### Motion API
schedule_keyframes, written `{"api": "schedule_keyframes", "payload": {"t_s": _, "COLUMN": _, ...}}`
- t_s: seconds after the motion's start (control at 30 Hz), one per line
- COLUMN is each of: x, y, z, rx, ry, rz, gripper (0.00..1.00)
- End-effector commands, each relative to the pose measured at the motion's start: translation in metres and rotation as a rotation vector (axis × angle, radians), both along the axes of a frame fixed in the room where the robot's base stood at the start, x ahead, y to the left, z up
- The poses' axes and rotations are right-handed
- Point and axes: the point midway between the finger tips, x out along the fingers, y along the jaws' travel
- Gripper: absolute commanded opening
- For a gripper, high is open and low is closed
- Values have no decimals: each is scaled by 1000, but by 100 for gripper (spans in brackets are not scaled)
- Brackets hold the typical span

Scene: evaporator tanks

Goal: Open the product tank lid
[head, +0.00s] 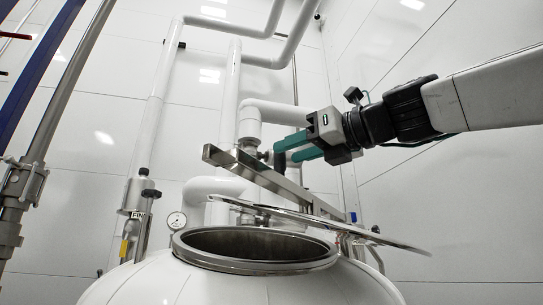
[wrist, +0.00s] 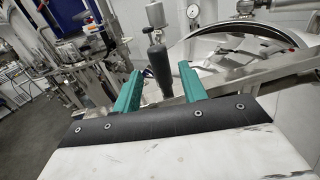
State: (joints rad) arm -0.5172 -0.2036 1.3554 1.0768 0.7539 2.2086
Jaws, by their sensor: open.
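The product tank (head: 150,285) is white, with a round open mouth (head: 250,240) at the bottom of the head view. Its steel lid (head: 370,238) is tilted up above the mouth, apart from the near rim. A steel bar (head: 235,165) slopes over the lid and also shows in the wrist view (wrist: 240,80). In the wrist view the handle shows between the two fingers (wrist: 160,72); contact cannot be told.
White pipes (head: 232,100) rise behind the tank. A pressure gauge (head: 177,220) and a steel fitting (head: 140,195) stand left of the mouth. A blue post (head: 40,70) is at far left. Steel equipment (wrist: 80,55) and dark floor (wrist: 30,140) show in the wrist view.

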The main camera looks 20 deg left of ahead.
Motion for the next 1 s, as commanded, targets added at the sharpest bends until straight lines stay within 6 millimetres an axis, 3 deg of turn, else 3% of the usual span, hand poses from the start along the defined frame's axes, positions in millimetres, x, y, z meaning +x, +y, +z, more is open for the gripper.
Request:
{"api": "schedule_keyframes", "payload": {"t_s": 0.2, "x": 10, "y": 18, "z": 0, "rx": 1, "ry": -1, "rz": -4, "gripper": 42}}
{"api": "schedule_keyframes", "payload": {"t_s": 0.5, "x": 10, "y": 22, "z": 0, "rx": 0, "ry": -1, "rz": -3, "gripper": 42}}
{"api": "schedule_keyframes", "payload": {"t_s": 0.67, "x": 10, "y": 23, "z": 0, "rx": 1, "ry": -1, "rz": -2, "gripper": 0}}
{"api": "schedule_keyframes", "payload": {"t_s": 0.73, "x": 10, "y": 23, "z": 0, "rx": 1, "ry": -1, "rz": -2, "gripper": 0}}
{"api": "schedule_keyframes", "payload": {"t_s": 0.77, "x": 3, "y": 80, "z": -3, "rx": -4, "ry": -2, "rz": 27, "gripper": 0}}
{"api": "schedule_keyframes", "payload": {"t_s": 0.8, "x": 9, "y": 51, "z": -1, "rx": -1, "ry": -2, "rz": 4, "gripper": 0}}
{"api": "schedule_keyframes", "payload": {"t_s": 1.0, "x": 8, "y": 26, "z": -1, "rx": -2, "ry": 0, "rz": 3, "gripper": 0}}
